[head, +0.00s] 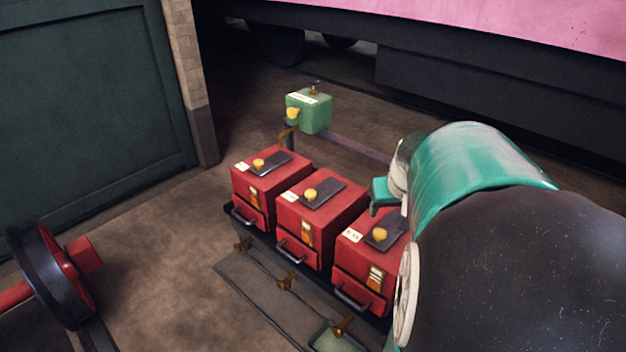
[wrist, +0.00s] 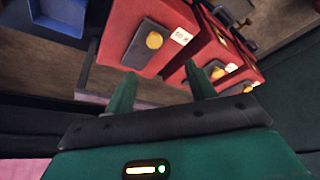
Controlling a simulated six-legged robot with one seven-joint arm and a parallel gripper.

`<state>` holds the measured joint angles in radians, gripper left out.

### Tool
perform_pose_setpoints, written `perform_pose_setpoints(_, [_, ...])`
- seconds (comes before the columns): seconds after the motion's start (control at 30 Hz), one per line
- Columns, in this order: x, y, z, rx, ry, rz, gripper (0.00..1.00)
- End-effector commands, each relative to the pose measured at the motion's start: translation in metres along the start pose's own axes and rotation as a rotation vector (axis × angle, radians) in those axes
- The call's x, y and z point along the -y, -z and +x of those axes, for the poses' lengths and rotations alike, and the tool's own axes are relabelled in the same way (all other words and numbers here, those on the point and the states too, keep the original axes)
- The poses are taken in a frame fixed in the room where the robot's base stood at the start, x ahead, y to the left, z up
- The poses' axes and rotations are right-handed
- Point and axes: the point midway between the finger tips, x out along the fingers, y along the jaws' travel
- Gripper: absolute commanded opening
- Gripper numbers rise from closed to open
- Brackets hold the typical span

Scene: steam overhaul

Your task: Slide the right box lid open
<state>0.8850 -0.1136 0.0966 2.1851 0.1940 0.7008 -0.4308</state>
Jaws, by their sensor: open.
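Three red boxes stand in a row in the head view. The right box (head: 352,258) has a dark grey lid (head: 387,236) on top with a yellow knob (head: 380,234); my arm hides part of its right side. My gripper (head: 382,194) is above and behind it, apart from the knob. In the wrist view the nearest red box (wrist: 122,30), apparently the right one, shows its lid (wrist: 140,52) and knob (wrist: 154,41). My gripper (wrist: 160,82) shows two green fingers, open and empty, short of that box.
The middle box (head: 318,217) and left box (head: 270,184) have similar lids and knobs. A green box (head: 312,112) stands behind them. Rods with brass fittings (head: 287,283) run in front. A blue container (wrist: 58,22) is beside the boxes in the wrist view.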

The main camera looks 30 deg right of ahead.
Motion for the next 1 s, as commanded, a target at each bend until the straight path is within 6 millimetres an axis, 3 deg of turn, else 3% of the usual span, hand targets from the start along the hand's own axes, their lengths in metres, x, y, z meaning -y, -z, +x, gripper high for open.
perform_pose_setpoints(0.1, [-0.015,0.000,0.007,0.002,-0.006,0.022,0.55])
perform_pose_setpoints(0.27, [-0.016,-0.001,0.023,0.004,-0.007,0.025,0.55])
perform_pose_setpoints(0.7, [-0.016,-0.001,0.106,0.006,-0.005,0.023,0.55])
perform_pose_setpoints(1.0, [-0.016,0.001,0.140,0.001,-0.006,0.021,0.55])
